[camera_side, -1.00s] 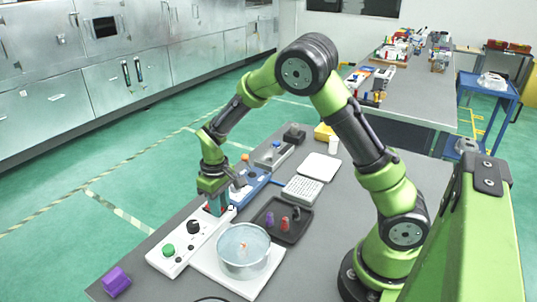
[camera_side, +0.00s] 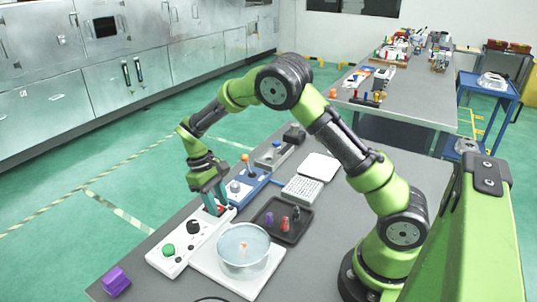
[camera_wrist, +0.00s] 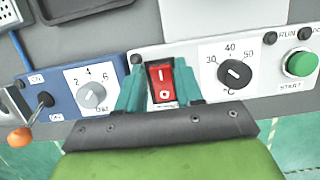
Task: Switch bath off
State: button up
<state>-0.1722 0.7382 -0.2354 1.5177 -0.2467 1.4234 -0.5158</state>
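The red rocker switch (camera_wrist: 161,82), marked I and O, sits in the white control panel (camera_wrist: 205,83). I cannot tell which side of it is pressed. My gripper (camera_wrist: 160,92) has its two teal fingers apart, one on each side of the switch, with nothing between them but the switch area; contact is unclear. In the side view my gripper (camera_side: 217,208) points down, tilted, at the panel's far end and partly hides the switch. The panel also has a black temperature knob (camera_wrist: 235,73) and a green START button (camera_wrist: 301,62). The round water bath (camera_side: 243,250) stands beside it with a small orange thing inside.
A blue box (camera_wrist: 88,92) with a dial and an orange-tipped lever (camera_wrist: 20,137) adjoins the panel. A dark tray (camera_side: 281,220) holds small red and purple pieces. A purple block (camera_side: 116,281) lies at the table's near left corner. A white keypad (camera_side: 302,190) lies farther back.

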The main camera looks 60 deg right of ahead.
jog(key=shift+o, duration=1.2)
jog(key=shift+r, duration=0.1)
jog(key=v, duration=1.6)
jog(key=shift+r, duration=0.3)
jog(key=shift+w, duration=0.1)
